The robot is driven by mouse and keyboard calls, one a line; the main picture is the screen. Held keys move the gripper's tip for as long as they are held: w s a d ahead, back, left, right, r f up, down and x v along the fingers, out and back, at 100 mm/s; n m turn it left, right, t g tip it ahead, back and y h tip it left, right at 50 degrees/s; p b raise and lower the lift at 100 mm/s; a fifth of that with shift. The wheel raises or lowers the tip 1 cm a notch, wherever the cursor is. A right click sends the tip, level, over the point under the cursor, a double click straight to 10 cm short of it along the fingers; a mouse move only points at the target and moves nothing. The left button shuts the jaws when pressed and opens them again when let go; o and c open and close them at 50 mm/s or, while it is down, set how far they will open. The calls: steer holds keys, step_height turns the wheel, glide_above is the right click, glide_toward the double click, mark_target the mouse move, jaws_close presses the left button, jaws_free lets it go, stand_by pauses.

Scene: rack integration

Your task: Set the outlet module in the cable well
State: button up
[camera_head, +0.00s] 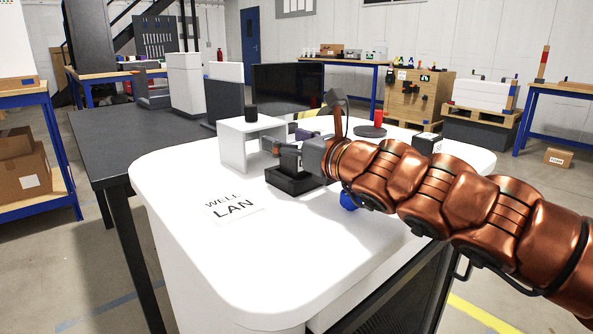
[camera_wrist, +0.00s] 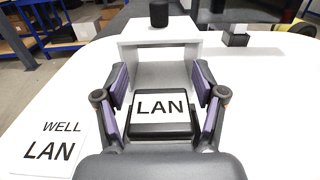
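The outlet module (camera_wrist: 161,106), black with a white top marked LAN, is seen between my fingers in the wrist view. In the head view a black block (camera_head: 292,182) stands on the white worktop under my gripper (camera_head: 300,155). In the wrist view my gripper (camera_wrist: 161,80) is open, with a purple-padded finger on each side of the module and small gaps beside it. A flat label reading WELL LAN (camera_head: 233,208) lies to the left; it also shows in the wrist view (camera_wrist: 50,143). I cannot make out the cable well's opening.
A white open-fronted stand (camera_head: 233,147) with a black cylinder (camera_head: 251,113) on top is just beyond the module. A red cylinder (camera_head: 379,118) on a dark disc and a small dark box (camera_head: 427,144) stand farther right. The worktop's front left is clear.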

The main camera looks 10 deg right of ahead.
steer(key=shift+o, duration=0.4)
step_height(320, 180, up, 10)
stand_by(1.2)
stand_by(0.4)
